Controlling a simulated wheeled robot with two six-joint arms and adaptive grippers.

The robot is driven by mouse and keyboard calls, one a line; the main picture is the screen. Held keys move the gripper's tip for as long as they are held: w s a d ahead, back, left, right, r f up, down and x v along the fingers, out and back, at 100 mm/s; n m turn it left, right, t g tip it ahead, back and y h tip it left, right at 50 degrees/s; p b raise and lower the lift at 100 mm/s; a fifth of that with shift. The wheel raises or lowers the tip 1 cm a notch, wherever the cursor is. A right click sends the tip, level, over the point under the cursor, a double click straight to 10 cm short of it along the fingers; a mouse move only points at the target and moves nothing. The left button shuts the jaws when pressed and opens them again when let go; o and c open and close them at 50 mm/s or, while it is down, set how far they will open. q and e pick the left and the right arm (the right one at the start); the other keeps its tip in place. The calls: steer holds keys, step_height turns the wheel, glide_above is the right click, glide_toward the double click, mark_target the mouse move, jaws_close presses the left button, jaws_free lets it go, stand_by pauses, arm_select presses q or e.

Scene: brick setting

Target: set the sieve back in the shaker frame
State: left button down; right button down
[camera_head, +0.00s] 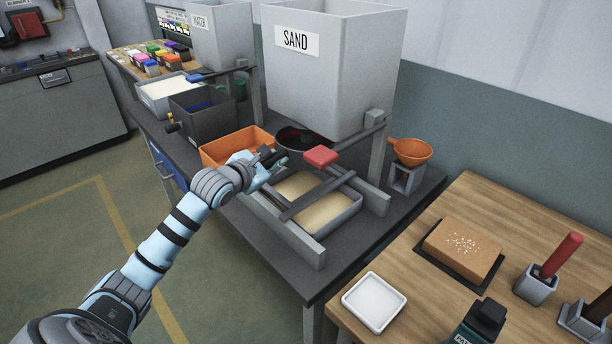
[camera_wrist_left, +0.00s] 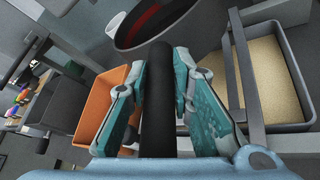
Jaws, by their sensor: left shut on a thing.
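The round dark sieve (camera_head: 300,138) has a grey rim and a reddish patch inside. It also shows at the top of the left wrist view (camera_wrist_left: 185,32), partly cut off. My left gripper (camera_head: 268,164) is shut on its black handle (camera_wrist_left: 157,85), which runs between the fingers. The sieve is below the sand hopper, behind the crossbars of the grey shaker frame (camera_head: 301,235). Whether it touches the frame cannot be told. A tray of sand (camera_head: 328,211) lies between the frame's rails. My right gripper is out of view.
The hopper marked SAND (camera_head: 325,75) stands over the bench, with a red block (camera_head: 320,156) below it. An orange bin (camera_head: 225,150) is left of the gripper. An orange funnel (camera_head: 411,151) stands right. A wooden table (camera_head: 400,268) at front right holds a brick and a white dish.

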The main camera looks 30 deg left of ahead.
arm_select(q)
steer(key=shift+s+r, duration=0.1)
steer(key=shift+s, duration=0.1)
steer(key=shift+s+a+r, duration=0.3)
steer(key=shift+s, duration=0.35)
steer(key=shift+s+f, duration=0.1)
steer(key=shift+f, duration=0.1)
steer(key=f, duration=0.2)
steer(key=f+b, duration=0.1)
steer(key=f, duration=0.5)
steer(key=shift+w+f, duration=0.25)
steer(key=shift+f, duration=0.4)
steer(key=shift+s+f, duration=0.1)
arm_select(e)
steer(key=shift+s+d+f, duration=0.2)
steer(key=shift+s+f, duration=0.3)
arm_select(q)
steer(key=c, duration=1.4)
jaws_free()
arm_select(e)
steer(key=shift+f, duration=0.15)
